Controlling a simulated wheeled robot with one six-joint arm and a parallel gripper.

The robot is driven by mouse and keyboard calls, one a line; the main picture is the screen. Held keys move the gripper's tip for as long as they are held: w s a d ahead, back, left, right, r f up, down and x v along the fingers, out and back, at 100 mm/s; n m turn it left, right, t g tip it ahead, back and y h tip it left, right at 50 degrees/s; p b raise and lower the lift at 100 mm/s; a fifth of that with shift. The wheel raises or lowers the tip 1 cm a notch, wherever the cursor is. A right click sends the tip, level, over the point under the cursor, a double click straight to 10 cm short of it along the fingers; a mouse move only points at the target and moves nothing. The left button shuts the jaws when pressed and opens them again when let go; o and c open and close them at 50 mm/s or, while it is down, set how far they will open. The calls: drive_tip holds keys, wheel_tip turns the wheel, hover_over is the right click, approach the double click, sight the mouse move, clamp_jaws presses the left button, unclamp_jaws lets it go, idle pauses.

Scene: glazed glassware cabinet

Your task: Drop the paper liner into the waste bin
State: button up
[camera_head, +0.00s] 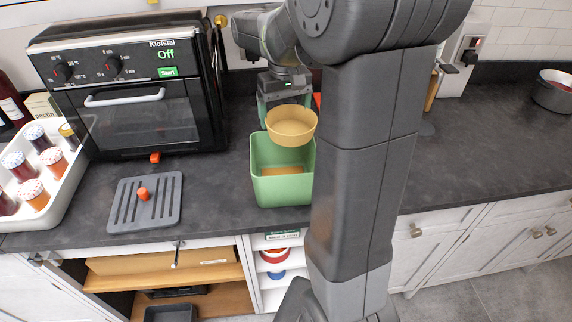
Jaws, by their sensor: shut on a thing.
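The paper liner (291,126), a tan round cup shape, is held upright above the green waste bin (284,190). My gripper (285,104) is behind and above the liner and shut on it. The liner hides part of the fingertips and covers part of the bin's opening. The bin stands on the dark counter, and something tan shows inside it. My arm's thick grey link (365,150) hides what lies just right of the bin.
A black toaster oven (130,90) stands at the left, with a grey slotted mat (146,201) in front. A white tray (75,185) holds several jars at far left. The counter on the right is mostly clear, with a pot (553,92) at the far right.

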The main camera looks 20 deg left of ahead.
sight(285, 122)
drive_tip(key=shift+f+b, duration=2.15)
drive_tip(key=shift+f, duration=0.55)
drive_tip(key=shift+c, duration=0.2)
drive_tip(key=o, duration=0.8)
drive_tip(key=shift+r, duration=0.15)
wheel_tip(285, 122, up, 14)
drive_tip(key=shift+f+p, duration=0.2)
drive_tip(key=shift+p, duration=0.1)
drive_tip(key=shift+f, duration=0.1)
